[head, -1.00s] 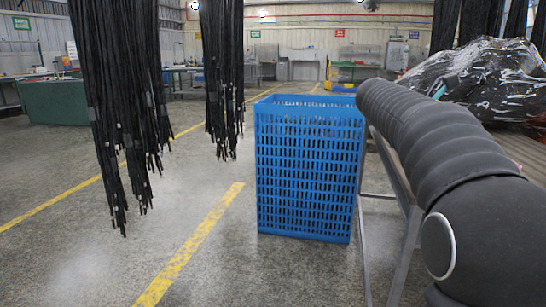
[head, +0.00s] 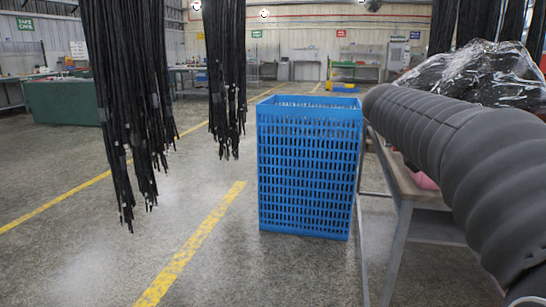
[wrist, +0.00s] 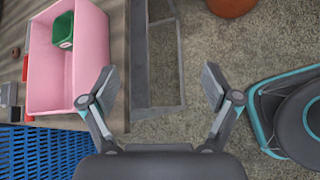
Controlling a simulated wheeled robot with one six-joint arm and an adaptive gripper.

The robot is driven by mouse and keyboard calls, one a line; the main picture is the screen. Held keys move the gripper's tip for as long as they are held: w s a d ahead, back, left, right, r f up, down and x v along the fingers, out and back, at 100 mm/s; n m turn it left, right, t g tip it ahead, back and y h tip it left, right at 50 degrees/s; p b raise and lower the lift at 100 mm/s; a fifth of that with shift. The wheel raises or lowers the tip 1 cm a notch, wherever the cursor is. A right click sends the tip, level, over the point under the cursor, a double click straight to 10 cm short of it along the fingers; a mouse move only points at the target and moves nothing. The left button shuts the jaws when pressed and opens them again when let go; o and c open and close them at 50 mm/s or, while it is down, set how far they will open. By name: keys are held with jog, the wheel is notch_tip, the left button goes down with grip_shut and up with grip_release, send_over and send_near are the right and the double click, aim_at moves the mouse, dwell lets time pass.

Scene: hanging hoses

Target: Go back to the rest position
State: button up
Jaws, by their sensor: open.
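My gripper (wrist: 160,92) shows in the wrist view with its two fingers spread wide and nothing between them. Below it are the grey frame of a table and bare floor. In the head view my arm enters from the right and its gripper end is out of sight. Black hoses hang in bundles at the left (head: 125,100) and nearer the middle (head: 226,80), apart from my arm.
A blue perforated crate (head: 308,170) stands on the floor beside a table (head: 398,178). Clear plastic wrap (head: 470,72) covers dark items on the table. A pink bin (wrist: 40,75) holds a green container (wrist: 63,28). Floor left of the crate is clear.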

jog(key=s+a+f+m+t+y+p, duration=0.2)
jog(key=s+a+f+m+y, duration=0.3)
jog(key=s+a, duration=0.4)
jog(key=s+a+f+m+t+y+p, duration=0.2)
jog(key=s+a+f+m+t+y, duration=0.1)
jog(key=s+a+f+m+y, duration=0.2)
jog(key=s+a+f+m, duration=0.2)
jog(key=s+a+f, duration=0.1)
jog(key=a+f, duration=0.1)
jog(key=shift+s+a+f+m+p, duration=0.35)
jog(key=shift+s+a+m+p, duration=0.05)
jog(key=shift+a, duration=0.5)
